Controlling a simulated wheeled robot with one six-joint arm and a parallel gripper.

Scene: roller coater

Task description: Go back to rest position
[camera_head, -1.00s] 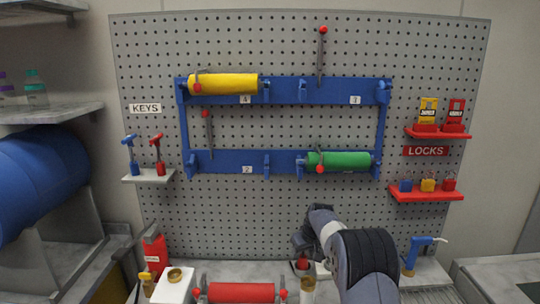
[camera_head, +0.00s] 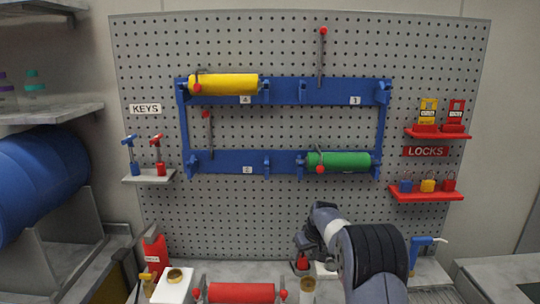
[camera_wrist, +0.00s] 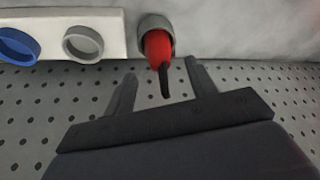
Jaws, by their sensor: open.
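My gripper (camera_wrist: 160,80) is open in the wrist view, with its two dark fingers apart. A red object with a dark tip (camera_wrist: 159,52) stands in a grey round holder (camera_wrist: 156,22) just beyond the fingertips, and I see no finger touching it. In the head view my arm reaches up from the bottom right, and its end is near the same small red object (camera_head: 302,262) on the counter. The fingers are too small to make out clearly there.
A blue rack on the pegboard (camera_head: 440,60) holds a yellow roller (camera_head: 222,84) and a green roller (camera_head: 340,162). A red roller (camera_head: 240,292) lies at the front. Lock shelves (camera_head: 425,195) are at right, a key shelf (camera_head: 150,178) at left. A blue-handled tool (camera_head: 420,243) stands beside my arm.

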